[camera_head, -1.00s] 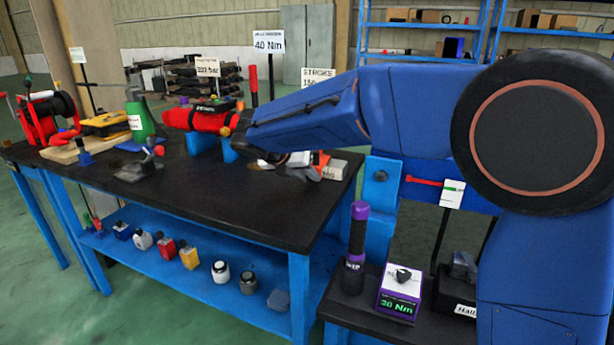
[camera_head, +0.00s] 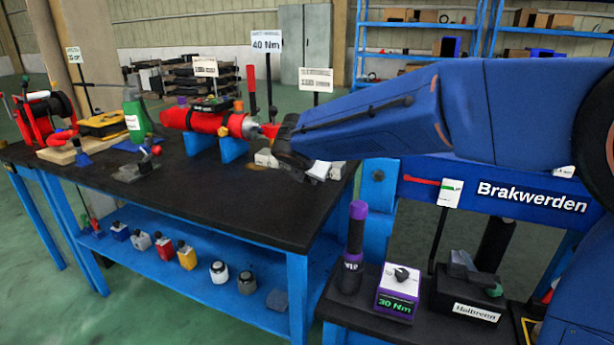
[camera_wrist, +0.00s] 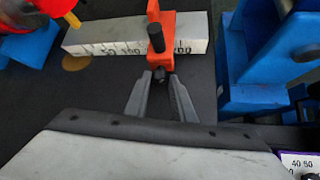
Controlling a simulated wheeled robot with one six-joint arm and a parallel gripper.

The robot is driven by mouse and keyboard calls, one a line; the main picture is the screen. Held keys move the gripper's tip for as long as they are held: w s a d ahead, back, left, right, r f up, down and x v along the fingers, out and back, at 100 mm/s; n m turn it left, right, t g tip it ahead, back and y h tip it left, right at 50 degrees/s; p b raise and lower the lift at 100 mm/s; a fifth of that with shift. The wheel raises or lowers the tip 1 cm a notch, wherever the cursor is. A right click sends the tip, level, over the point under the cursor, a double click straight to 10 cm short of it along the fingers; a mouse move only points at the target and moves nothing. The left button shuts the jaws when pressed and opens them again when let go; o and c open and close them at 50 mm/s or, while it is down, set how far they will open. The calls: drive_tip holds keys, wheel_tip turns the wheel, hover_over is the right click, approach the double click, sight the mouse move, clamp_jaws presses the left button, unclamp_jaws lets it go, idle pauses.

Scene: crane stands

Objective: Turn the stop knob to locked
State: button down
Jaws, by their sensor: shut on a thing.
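An orange stop (camera_wrist: 171,38) sits across a white scale bar (camera_wrist: 92,38) with black markings in the wrist view. A black knob or post (camera_wrist: 156,38) stands on the stop's upper side. A small dark knob (camera_wrist: 159,75) is at the stop's near end. My gripper (camera_wrist: 159,84) has its two grey fingers on either side of this small knob, shut on it. In the head view, my wrist and arm hide most of the stop, and the scale bar (camera_head: 265,158) shows partly beside them. The knob's locked or unlocked marking cannot be read.
A red cylinder (camera_head: 200,122) lies on blue supports left of my wrist. The black bench top (camera_head: 215,190) is clear in front. A blue bracket (camera_wrist: 250,98) stands close on the right in the wrist view. Sign posts stand behind.

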drive_tip(key=shift+d+y, duration=0.1)
drive_tip(key=shift+y, duration=0.3)
drive_tip(key=c, duration=1.5)
unclamp_jaws()
drive_tip(key=shift+s, duration=0.1)
drive_tip(key=v, duration=1.7)
drive_tip(key=shift+s+f, duration=0.1)
drive_tip(key=shift+s, duration=0.2)
